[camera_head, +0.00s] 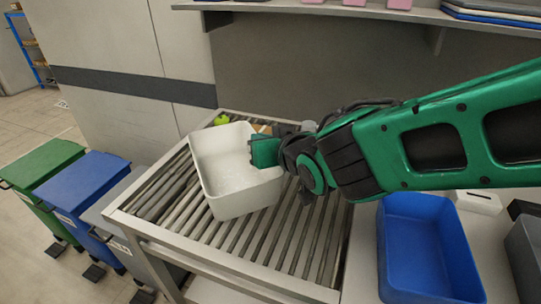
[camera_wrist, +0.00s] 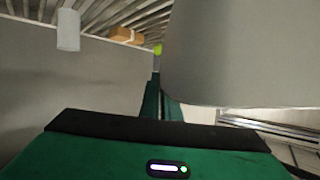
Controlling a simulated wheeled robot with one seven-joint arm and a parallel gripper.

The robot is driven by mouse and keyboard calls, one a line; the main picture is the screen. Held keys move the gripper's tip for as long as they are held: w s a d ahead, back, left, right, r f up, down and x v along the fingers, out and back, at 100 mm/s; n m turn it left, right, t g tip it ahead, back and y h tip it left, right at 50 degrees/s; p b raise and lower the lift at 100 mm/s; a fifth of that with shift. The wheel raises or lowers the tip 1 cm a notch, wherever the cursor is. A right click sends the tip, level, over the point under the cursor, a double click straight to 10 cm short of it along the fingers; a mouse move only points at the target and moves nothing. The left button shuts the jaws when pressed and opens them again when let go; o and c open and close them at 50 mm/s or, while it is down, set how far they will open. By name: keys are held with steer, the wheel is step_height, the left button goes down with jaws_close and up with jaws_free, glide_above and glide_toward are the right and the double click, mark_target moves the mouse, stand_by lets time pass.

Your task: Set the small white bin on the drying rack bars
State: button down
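The small white bin (camera_head: 235,207) is over the roller-like bars of the rack (camera_head: 290,240) in the head view, open side up and tilted. I cannot tell whether its underside touches the bars. My gripper (camera_head: 265,152) is at the bin's right wall, with a green finger showing on the inner side. In the wrist view the two fingers (camera_wrist: 163,103) are close together, with pale bin surfaces beside them. The gripper appears shut on the bin's wall. The far finger is mostly hidden in the head view.
A green item (camera_head: 221,119), a brown block (camera_head: 262,129) and a light grey cylinder (camera_wrist: 68,30) stand at the rack's back. A blue tub (camera_head: 425,245) is to the right. Green (camera_head: 45,165) and blue (camera_head: 80,185) floor bins stand left. A shelf (camera_head: 300,7) hangs above.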

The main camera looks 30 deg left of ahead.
steer(key=w+f, duration=0.1)
steer(key=f, duration=0.1)
steer(key=w+f, duration=0.2)
steer(key=f, duration=0.1)
steer(key=w+f, duration=0.2)
steer(key=shift+w+a+f, duration=0.2)
steer(key=shift+a+f, duration=0.05)
steer(key=c, duration=2)
jaws_free()
steer(key=v, duration=1.2)
steer(key=shift+r, duration=0.1)
